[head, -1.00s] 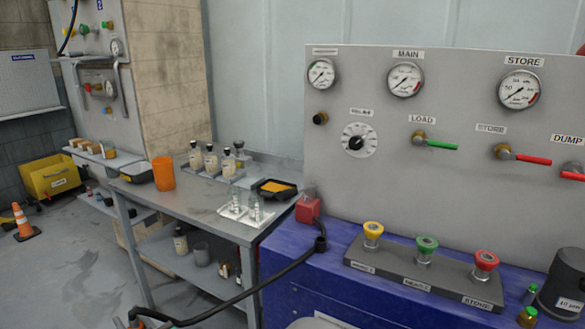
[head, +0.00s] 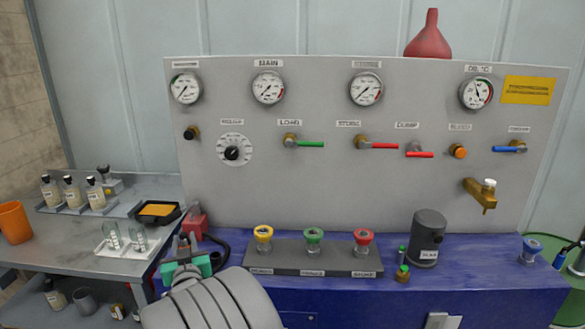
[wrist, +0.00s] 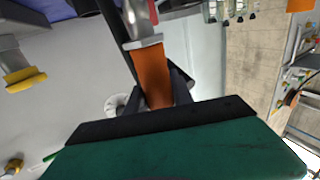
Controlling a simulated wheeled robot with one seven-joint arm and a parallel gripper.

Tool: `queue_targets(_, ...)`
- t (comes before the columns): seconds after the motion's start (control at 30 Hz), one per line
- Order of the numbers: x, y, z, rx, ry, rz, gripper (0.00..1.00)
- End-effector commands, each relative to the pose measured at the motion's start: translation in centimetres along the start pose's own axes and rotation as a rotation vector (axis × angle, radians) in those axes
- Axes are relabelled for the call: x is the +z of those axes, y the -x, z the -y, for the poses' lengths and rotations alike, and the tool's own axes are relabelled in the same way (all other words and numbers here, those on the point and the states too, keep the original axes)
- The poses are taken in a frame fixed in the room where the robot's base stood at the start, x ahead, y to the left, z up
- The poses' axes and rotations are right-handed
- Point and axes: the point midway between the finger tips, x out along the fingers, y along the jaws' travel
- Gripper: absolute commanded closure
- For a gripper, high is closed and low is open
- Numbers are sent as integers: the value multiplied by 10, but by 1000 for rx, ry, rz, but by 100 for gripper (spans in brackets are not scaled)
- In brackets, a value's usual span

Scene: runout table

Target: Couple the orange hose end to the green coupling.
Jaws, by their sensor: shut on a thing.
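The green coupling (head: 313,237) stands upright in the middle of a dark block on the blue bench, between a yellow one and a red one. My gripper (head: 186,243) is left of the block in the head view, in front of the red box. In the wrist view my gripper (wrist: 155,92) is shut on the orange hose end (wrist: 152,72), an orange sleeve with a metal part beyond it. The hose end is apart from the green coupling; I cannot make it out in the head view. Part of the black hose (head: 222,250) shows beside my gripper.
The yellow coupling (head: 264,236) and red coupling (head: 362,240) flank the green one. A dark canister (head: 427,238) and small green-topped fitting (head: 402,272) stand right of the block. The gauge panel (head: 340,205) rises behind.

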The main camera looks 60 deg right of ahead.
Motion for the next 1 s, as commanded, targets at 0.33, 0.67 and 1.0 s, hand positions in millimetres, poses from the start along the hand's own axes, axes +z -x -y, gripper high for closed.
queue_targets(0.33, -83, -33, -227, 540, 0, -4, 100)
queue_targets(0.67, -132, 8, -375, 916, 0, -2, 100)
queue_targets(1.0, -134, 13, -386, 948, 0, -2, 100)
